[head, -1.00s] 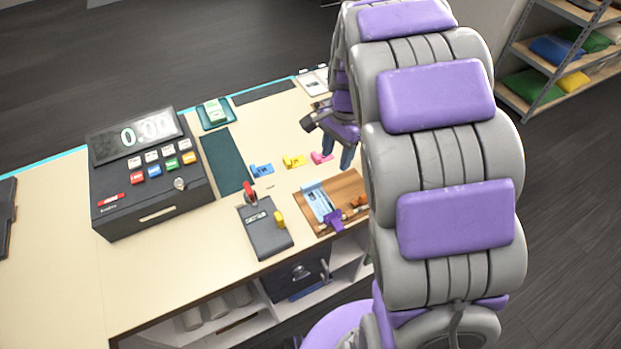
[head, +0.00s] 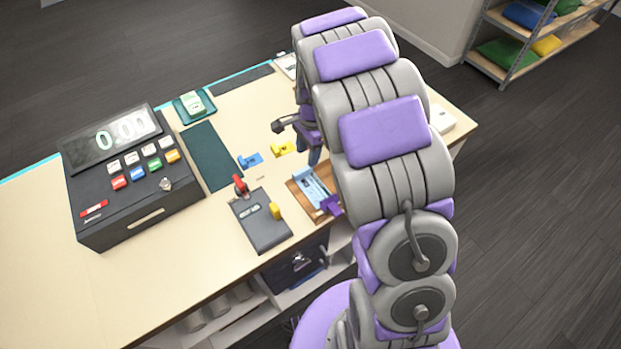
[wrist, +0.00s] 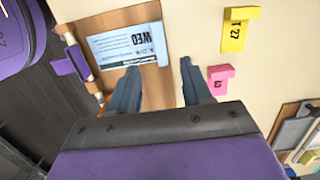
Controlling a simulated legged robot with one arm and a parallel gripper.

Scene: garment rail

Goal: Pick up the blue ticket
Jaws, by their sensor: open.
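A light blue printed ticket (head: 312,187) lies on a wooden board (head: 296,188) near the counter's front edge; the wrist view shows it (wrist: 128,46) flat, with "WED" printed on it. A small blue tag (head: 250,160) lies farther left on the counter, outside the wrist view. My gripper (wrist: 159,66) is open and empty, its fingers over the board's edge beside the printed ticket, the left finger nearest it. In the head view my gripper (head: 312,153) is partly hidden by my arm.
A yellow tag (head: 283,149) and a pink tag (wrist: 220,78) lie near the board. A purple clip (head: 330,204) is at the board's edge. A dark device (head: 261,220) with red and yellow levers and a cash register (head: 130,175) stand left.

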